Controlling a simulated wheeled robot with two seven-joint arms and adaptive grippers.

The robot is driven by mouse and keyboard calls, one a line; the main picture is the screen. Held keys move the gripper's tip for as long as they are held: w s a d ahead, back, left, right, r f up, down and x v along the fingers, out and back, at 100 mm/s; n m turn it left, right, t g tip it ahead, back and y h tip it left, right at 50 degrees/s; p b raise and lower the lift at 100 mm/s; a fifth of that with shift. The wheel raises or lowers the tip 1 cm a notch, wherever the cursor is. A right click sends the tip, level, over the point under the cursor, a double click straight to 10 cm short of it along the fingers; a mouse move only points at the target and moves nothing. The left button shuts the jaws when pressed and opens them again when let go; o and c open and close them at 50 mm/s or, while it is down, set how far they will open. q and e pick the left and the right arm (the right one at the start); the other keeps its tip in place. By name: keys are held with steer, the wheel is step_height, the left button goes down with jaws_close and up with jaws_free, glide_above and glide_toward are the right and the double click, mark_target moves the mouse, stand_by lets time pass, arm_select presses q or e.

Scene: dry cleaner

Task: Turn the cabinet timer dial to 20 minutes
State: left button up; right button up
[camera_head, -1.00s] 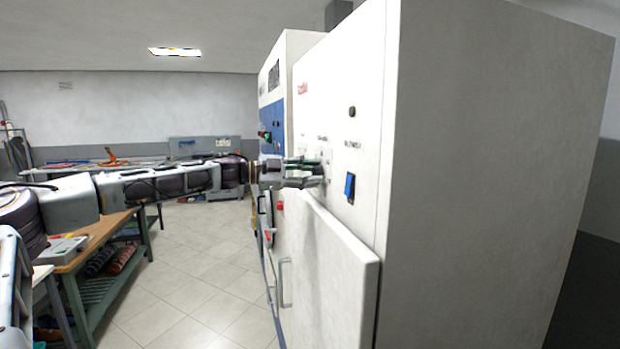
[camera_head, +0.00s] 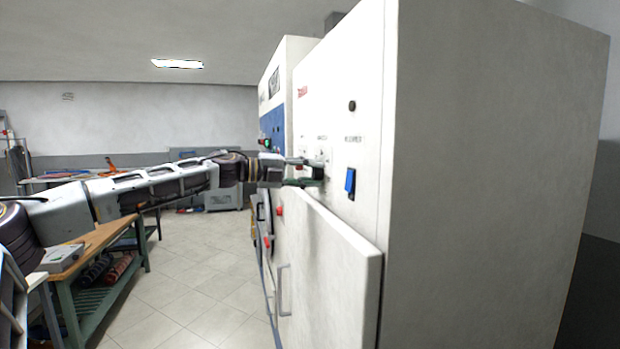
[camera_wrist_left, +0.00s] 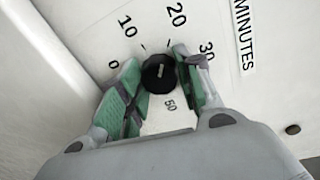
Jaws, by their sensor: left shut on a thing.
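The timer dial is a small black round knob (camera_wrist_left: 160,74) on the white cabinet (camera_head: 345,90). In the left wrist view the printed marks 0, 10, 20, 30 and 50 surround it, with "MINUTES" (camera_wrist_left: 244,35) to the right. A short pale line on the knob runs roughly up and down, tilted slightly; I cannot tell which end is the pointer. My left gripper (camera_wrist_left: 158,70) is shut on the knob, with one green-padded finger on each side.
A blue switch (camera_head: 350,183) sits right of the gripper. A white cabinet door (camera_head: 335,265) stands ajar just below it. A workbench (camera_head: 100,236) is at the left, and the tiled floor (camera_head: 190,270) between is clear.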

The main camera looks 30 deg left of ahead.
arm_select(q)
steer(key=shift+m, duration=0.5)
steer(key=o, duration=1.1)
steer(key=shift+c, duration=0.2)
steer(key=shift+s+a, duration=0.1)
steer(key=v, duration=0.7)
stand_by(0.8)
steer(key=shift+v, duration=0.9)
steer(key=shift+v, duration=1.2)
steer(key=shift+s+a, duration=0.15)
steer(key=shift+s, duration=0.05)
